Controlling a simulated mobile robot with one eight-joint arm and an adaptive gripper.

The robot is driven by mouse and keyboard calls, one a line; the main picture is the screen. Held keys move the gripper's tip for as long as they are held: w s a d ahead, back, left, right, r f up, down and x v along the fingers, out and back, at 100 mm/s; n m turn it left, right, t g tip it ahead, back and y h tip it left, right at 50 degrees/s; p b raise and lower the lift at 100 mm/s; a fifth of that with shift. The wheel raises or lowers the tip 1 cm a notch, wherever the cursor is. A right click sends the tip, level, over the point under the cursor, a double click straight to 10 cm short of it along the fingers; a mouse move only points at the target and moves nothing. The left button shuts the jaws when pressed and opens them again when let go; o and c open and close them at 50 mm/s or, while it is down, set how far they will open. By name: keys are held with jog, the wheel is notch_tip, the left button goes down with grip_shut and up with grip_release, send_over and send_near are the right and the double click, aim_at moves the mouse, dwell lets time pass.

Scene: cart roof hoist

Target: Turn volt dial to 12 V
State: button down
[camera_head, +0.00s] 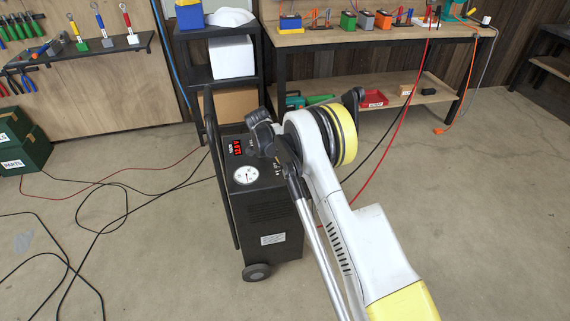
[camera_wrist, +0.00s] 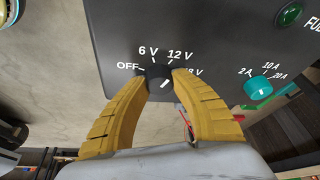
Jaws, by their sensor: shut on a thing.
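The volt dial (camera_wrist: 158,73) is a small dark knob on the grey panel of the black wheeled charger cart (camera_head: 265,215). Labels OFF, 6 V and 12 V show around it in the wrist view, and a last label ending in 8 V is partly covered by the right finger. A short white mark shows on the knob's lower right; I cannot tell for sure which label it matches. My gripper (camera_wrist: 159,78) has its yellow fingers shut on the dial from both sides. In the head view my arm covers the dial.
A teal knob (camera_wrist: 257,87) marked 2 A, 10 A and 20 A sits right of the dial, below a green lamp (camera_wrist: 290,14). The cart has a red display (camera_head: 237,148) and a round gauge (camera_head: 246,175). Cables lie on the floor; a workbench (camera_head: 375,38) stands behind.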

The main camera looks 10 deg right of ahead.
dwell(0.4)
jog(key=c, duration=1)
grip_release()
jog(key=shift+d+f, duration=0.1)
jog(key=shift+c, duration=0.2)
jog(key=v, duration=1.2)
